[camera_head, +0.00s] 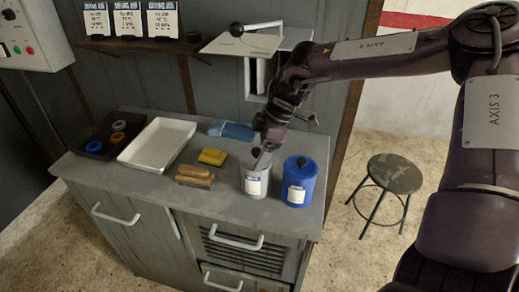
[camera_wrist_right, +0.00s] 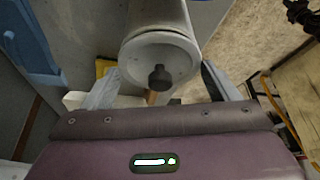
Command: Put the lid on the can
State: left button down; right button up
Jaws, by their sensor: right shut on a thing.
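The grey can (camera_head: 257,184) with a white label stands upright near the right front of the grey bench. My right gripper (camera_head: 262,158) reaches down over its top. In the right wrist view, a round grey lid (camera_wrist_right: 138,64) with a black knob (camera_wrist_right: 160,78) is between the two fingers of my right gripper (camera_wrist_right: 160,85), which is shut on it. The grey can body (camera_wrist_right: 156,12) lines up behind the lid. The lid is at the can's mouth; I cannot tell whether it is fully seated. My left gripper is not in view.
A blue can (camera_head: 299,184) with a black knob stands close on the right. Left are a brown block (camera_head: 195,175), a yellow item (camera_head: 213,156), a blue item (camera_head: 232,130), a white tray (camera_head: 132,156) and a dark tray (camera_head: 96,150) with rings. A stool (camera_head: 394,173) stands beyond the bench.

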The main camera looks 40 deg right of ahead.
jog(key=shift+b, duration=0.35)
dwell(0.5)
dwell(0.3)
jog(key=o, duration=0.9)
jog(key=shift+r, duration=0.15)
jog(key=shift+r+p, duration=1.75)
jog(key=shift+r, duration=1.65)
grip_shut()
